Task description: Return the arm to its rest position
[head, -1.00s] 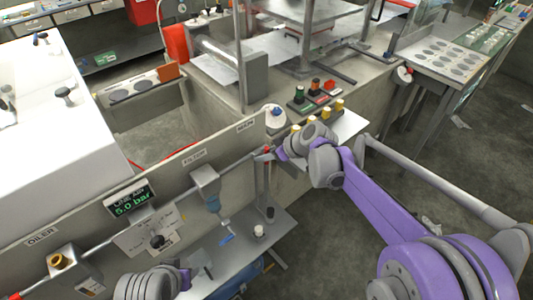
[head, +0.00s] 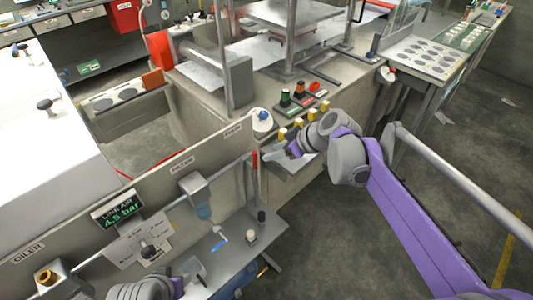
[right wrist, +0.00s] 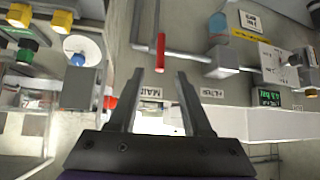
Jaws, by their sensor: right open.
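My right gripper (head: 279,154) is in the middle of the head view, above the corner by the MAIN label. In the right wrist view (right wrist: 160,73) its two fingers stand apart with nothing between them. A red handle (head: 255,160) on the air line is just left of it. In the right wrist view the handle (right wrist: 160,52) lies just beyond the fingertips, apart from them. My left gripper (head: 194,270) shows at the bottom of the head view, partly hidden; its jaws are unclear.
The panel carries a filter (head: 196,188) and a knob (head: 148,250). Yellow-topped parts (head: 298,123) and a white round device with a blue top (head: 262,122) sit near my right gripper. Open floor (head: 400,240) lies to the right.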

